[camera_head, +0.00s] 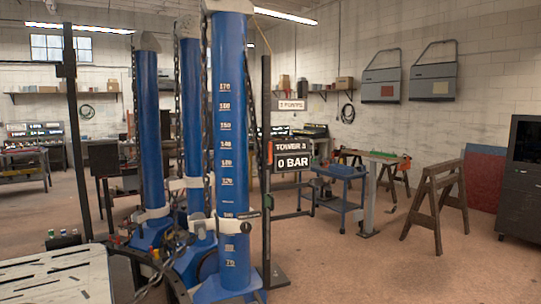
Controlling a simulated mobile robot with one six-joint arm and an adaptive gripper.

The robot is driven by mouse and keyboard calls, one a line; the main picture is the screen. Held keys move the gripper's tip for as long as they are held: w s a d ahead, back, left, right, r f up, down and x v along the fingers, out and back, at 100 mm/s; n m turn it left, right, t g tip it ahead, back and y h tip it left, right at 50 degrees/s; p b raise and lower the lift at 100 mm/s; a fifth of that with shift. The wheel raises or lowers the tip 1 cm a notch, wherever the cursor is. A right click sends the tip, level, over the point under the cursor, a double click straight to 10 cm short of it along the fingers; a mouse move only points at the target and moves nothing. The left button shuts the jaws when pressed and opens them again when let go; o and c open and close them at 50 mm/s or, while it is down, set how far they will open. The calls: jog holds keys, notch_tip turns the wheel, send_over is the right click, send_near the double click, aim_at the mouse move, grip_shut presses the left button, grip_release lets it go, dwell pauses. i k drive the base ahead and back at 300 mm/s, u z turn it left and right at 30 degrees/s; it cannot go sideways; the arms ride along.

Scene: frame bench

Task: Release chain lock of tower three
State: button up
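Tower three appears to be the nearest blue column (231,120), upright, with a white number scale up its front. A black sign (290,146) reading TOWER 3 stands just right of it, above a display (291,162) reading 0 BAR. A dark chain (205,110) hangs along the column's left side. A pale collar (229,226) wraps the lower column, with a small dark lever-like part (249,214) at its right. I cannot tell whether this part is the chain lock, or whether a lock is engaged. My gripper is not in view.
Two more blue towers (150,130) stand close behind on the left. A pale slotted table (55,278) fills the lower left. A blue cart (338,190) and wooden sawhorse (437,197) stand right. A dark cabinet (520,180) is at the right edge. The floor at front right is clear.

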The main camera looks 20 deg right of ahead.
aim_at(269, 161)
jog(key=k, duration=0.65)
jog(key=u, duration=0.3)
jog(key=i, duration=1.5)
jog(key=z, duration=0.05)
